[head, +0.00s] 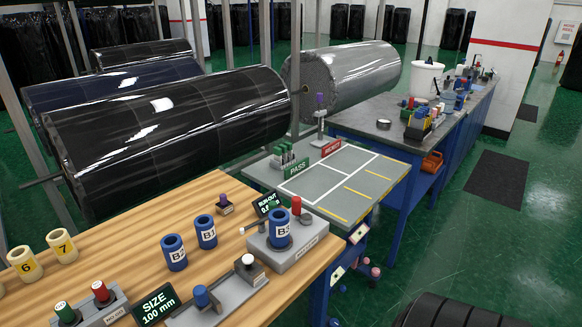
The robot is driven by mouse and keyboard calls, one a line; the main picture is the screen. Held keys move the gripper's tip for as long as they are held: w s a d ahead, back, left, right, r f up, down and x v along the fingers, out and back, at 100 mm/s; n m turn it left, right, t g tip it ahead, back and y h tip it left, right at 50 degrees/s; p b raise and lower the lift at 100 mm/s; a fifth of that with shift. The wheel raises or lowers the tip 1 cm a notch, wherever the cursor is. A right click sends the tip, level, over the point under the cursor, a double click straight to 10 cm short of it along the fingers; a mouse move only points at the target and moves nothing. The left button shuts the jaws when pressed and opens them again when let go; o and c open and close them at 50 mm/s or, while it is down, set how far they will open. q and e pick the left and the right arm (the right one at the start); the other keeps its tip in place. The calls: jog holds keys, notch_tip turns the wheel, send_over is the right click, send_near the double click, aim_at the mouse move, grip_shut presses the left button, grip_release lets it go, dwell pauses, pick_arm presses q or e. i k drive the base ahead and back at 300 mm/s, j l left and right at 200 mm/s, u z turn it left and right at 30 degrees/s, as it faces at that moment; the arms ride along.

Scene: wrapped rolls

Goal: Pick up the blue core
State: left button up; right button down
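Three blue cores, hollow upright cylinders with white labels, are at the wooden bench. One blue core (174,253), its label hard to read, stands on the wood. The blue core marked B1 (206,232) stands just behind it to the right. A third blue core (279,229), apparently marked B3, is upright on a grey gauge block (299,250) beside a red-topped part. Neither of my grippers shows in the head view.
Yellow cores 6 (25,263) and 7 (61,245) stand at the left. A SIZE 100 mm display (157,304) and a RUN OUT display (268,203) stand on the bench. A grey pass/reject table (340,180) adjoins it. Large wrapped rolls (170,125) lie behind.

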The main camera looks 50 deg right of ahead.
aim_at(278, 218)
jog(key=z, duration=1.45)
